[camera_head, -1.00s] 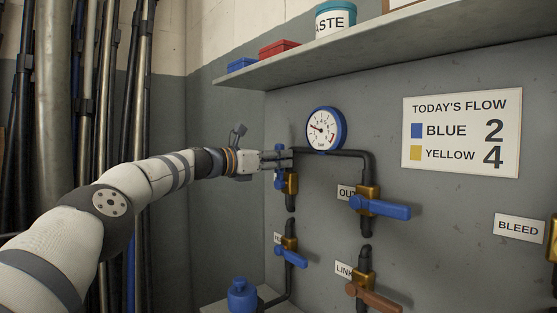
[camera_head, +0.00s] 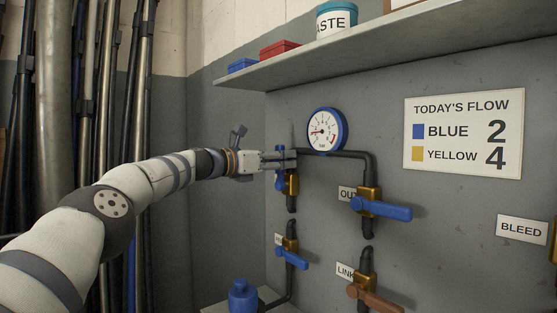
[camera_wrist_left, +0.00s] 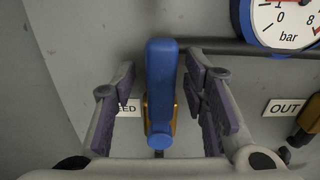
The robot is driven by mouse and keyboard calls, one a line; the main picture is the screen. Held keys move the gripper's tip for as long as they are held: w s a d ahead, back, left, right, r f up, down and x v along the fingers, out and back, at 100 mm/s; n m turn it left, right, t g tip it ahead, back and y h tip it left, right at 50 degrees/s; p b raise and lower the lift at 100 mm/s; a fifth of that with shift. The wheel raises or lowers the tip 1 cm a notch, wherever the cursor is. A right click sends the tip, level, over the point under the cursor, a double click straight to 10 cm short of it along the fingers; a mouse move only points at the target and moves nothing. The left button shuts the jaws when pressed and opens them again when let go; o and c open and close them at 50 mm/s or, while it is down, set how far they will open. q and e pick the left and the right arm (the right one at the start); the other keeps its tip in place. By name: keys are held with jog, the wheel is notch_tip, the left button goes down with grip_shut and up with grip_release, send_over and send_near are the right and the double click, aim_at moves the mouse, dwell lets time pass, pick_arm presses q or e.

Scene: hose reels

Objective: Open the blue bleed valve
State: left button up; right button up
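The blue bleed valve is at the left of the wall pipework; its blue handle (camera_head: 279,180) is partly hidden behind my left gripper (camera_head: 287,160). In the left wrist view the handle (camera_wrist_left: 161,95) stands lengthwise between the two spread fingers (camera_wrist_left: 160,68), with brass behind it and a label ending in "EED" beside it. The left finger is clear of the handle; the right finger is closer, with contact unclear. My left gripper is open around the handle. The round blue-rimmed gauge (camera_head: 327,131) has its needle pointing left. My right gripper is not in view.
The outlet valve (camera_head: 385,208) with a blue lever is to the right. A lower blue-lever valve (camera_head: 291,256) and an orange-brown link lever (camera_head: 375,297) are below. A shelf (camera_head: 400,47) overhangs above. Tall poles (camera_head: 100,110) stand at the left.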

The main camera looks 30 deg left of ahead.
pick_arm(q)
jog(key=v, duration=1.2)
